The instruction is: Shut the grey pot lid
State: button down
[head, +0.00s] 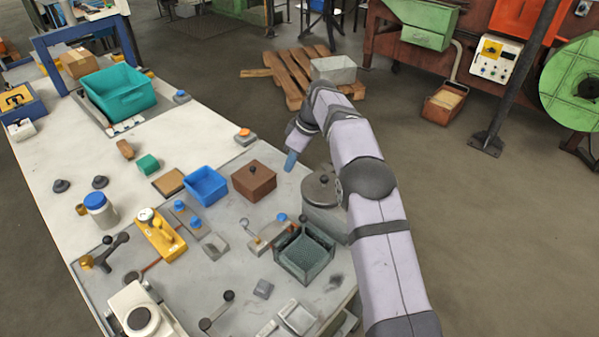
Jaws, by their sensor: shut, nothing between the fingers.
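The grey pot (324,219) stands near the right edge of the bench, partly hidden behind my arm. Its round grey lid (314,192) with a dark knob is at the top of the pot; I cannot tell whether it is fully seated or slightly raised. My gripper (290,162) is shut and empty, with its blue tip pointing down. In the picture it is up and to the left of the lid, apart from it.
A brown box with a knob (254,181) stands left of the pot, beside a blue bin (206,186). A dark mesh basket (303,254) is in front of the pot. A small block with an orange top (245,137) sits at the bench's far edge.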

aim_at(316, 191)
jog(key=shift+s+d+f+p, duration=0.2)
jog(key=shift+d+f+p, duration=0.2)
jog(key=shift+f+p, duration=0.2)
jog(key=shift+s+d+f+p, duration=0.25)
jog(key=shift+d+f+p, duration=0.2)
jog(key=shift+f+p, duration=0.15)
jog(key=shift+s+d+f+p, duration=0.2)
jog(key=shift+d+f+p, duration=0.25)
jog(key=shift+f, duration=0.2)
jog(key=n+b, duration=0.1)
jog(key=s+d+n+g+b, duration=0.1)
jog(key=shift+s+f+n, duration=0.1)
jog(key=shift+f+n, duration=0.1)
jog(key=shift+n, duration=0.2)
jog(key=shift+s+d+b, duration=0.55)
jog(key=shift+d+b, duration=0.05)
jog(key=shift+s+d+r+n+b, duration=0.1)
jog(key=shift+s+d+n+b, duration=0.55)
jog(key=shift+d+n, duration=0.2)
jog(key=shift+s+d+b, duration=0.3)
jog(key=shift+d+b, duration=0.15)
jog(key=shift+d, duration=0.25)
